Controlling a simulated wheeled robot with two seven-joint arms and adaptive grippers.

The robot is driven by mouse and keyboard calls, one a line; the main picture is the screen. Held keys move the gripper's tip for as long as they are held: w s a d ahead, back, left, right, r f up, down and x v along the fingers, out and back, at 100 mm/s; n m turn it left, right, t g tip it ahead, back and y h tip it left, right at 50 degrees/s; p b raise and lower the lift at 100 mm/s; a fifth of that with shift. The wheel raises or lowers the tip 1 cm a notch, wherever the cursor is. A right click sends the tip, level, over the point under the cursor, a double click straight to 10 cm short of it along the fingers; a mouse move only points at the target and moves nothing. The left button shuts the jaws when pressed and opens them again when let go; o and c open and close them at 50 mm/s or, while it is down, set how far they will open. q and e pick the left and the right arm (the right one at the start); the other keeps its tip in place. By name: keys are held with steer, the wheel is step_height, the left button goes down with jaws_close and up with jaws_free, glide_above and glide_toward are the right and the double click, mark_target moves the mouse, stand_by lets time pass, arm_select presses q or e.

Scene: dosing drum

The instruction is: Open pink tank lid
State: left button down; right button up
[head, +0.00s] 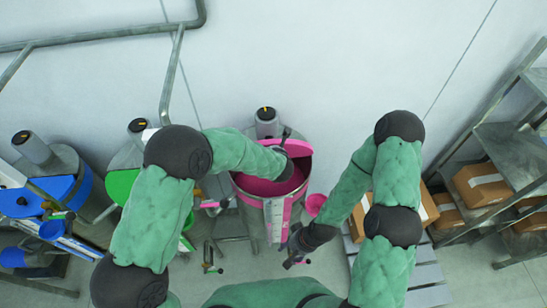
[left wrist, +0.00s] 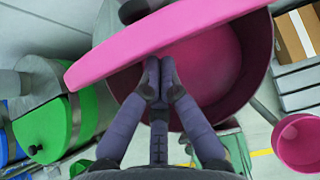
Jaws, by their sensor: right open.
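The pink tank (head: 243,207) stands against the wall, and its dark pink inside shows. Its pink lid (head: 300,147) is partly raised at the back. In the left wrist view the lid (left wrist: 170,40) is a tilted slab across the top, with the tank's inside (left wrist: 215,70) below it. My left gripper (left wrist: 160,68) has its fingertips together at the lid's lower edge, over the tank opening; I see nothing clearly held between them. In the head view my left arm partly hides the lid. My right gripper (head: 291,257) is open and empty, in front of the tank at its right.
A green-lidded tank (head: 121,186) and a blue-lidded tank (head: 60,188) stand to the left. A small pink bucket (head: 316,204) is just right of the pink tank. Boxes (head: 480,184) sit on a metal rack at the right. Grey floor lies in front.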

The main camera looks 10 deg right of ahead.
arm_select(q)
steer(key=shift+r, duration=0.15)
stand_by(0.3)
steer(key=v, duration=1.1)
steer(key=shift+s+r, duration=0.25)
steer(key=shift+s, duration=0.1)
